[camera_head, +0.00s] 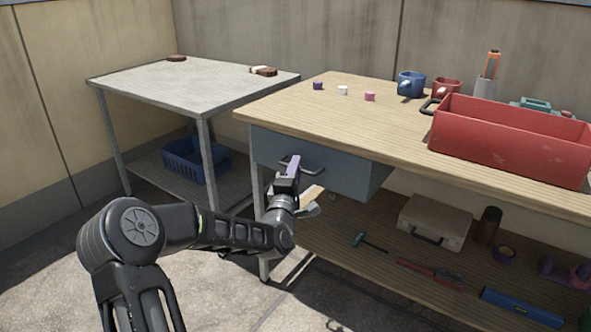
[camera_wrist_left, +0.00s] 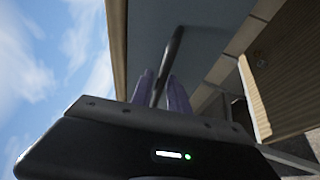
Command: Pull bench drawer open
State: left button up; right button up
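The bench drawer (camera_head: 340,172) has a blue-grey front under the left end of the wooden bench top. Its dark bar handle (camera_head: 314,172) sticks out from the front. My left gripper (camera_head: 293,166) reaches the handle's left part. In the left wrist view, the handle (camera_wrist_left: 174,46) runs between the two purple fingers of the left gripper (camera_wrist_left: 161,88), which sit close on either side and look shut on it. The drawer front (camera_wrist_left: 205,35) fills the upper middle there. No gap shows the drawer's inside. My right gripper is not in view.
The wooden bench top (camera_head: 300,108) holds a red toolbox (camera_head: 510,143), mugs and small pieces. Its lower shelf (camera_head: 345,255) carries a beige case (camera_head: 436,222) and tools. A grey table (camera_head: 180,84) stands to the left, with a blue crate (camera_head: 190,160) below. The floor in front is clear.

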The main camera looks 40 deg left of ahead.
pick_arm(q)
grip_shut()
dwell(1.1)
